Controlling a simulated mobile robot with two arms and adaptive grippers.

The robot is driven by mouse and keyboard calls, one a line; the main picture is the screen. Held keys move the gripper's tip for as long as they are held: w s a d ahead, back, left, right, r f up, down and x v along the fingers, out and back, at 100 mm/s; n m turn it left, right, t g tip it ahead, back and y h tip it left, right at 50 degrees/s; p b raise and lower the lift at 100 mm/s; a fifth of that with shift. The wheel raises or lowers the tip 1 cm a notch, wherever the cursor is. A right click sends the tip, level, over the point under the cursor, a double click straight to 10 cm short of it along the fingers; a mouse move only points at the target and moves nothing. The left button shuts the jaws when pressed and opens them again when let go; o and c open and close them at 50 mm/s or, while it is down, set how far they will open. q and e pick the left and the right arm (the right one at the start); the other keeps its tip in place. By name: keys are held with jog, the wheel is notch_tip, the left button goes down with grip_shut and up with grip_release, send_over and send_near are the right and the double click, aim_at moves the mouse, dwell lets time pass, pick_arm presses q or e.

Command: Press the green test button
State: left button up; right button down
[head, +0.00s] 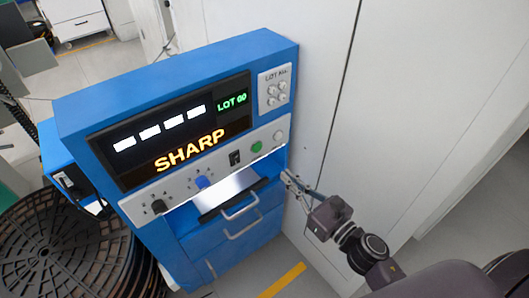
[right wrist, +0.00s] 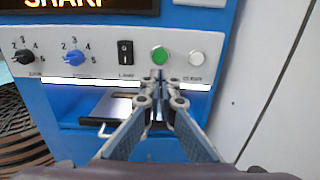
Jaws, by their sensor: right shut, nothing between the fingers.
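The green test button (head: 257,147) is a round button on the light control strip of a blue machine (head: 178,62). In the right wrist view the green button (right wrist: 159,54) shows just above my fingertips. My right gripper (head: 286,176) is shut and empty, with its tips pointing at the machine. In the right wrist view the gripper (right wrist: 157,76) covers the strip just below the button. In the head view the tips are to the right of and below the button, apart from it. My left gripper is out of view.
A white button (right wrist: 196,58) is right of the green one; a black lamp switch (right wrist: 125,52) and a blue knob (right wrist: 74,55) are to its left. An open slot with a tray (right wrist: 108,106) lies below. A white wall panel (head: 385,100) stands close on the right.

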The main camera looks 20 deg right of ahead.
aim_at(258, 149)
jog(key=p+x, duration=0.2)
jog(key=x, duration=0.8)
jog(key=shift+w+a, duration=0.15)
jog(key=shift+w, duration=0.25)
jog(key=shift+w+f, duration=0.1)
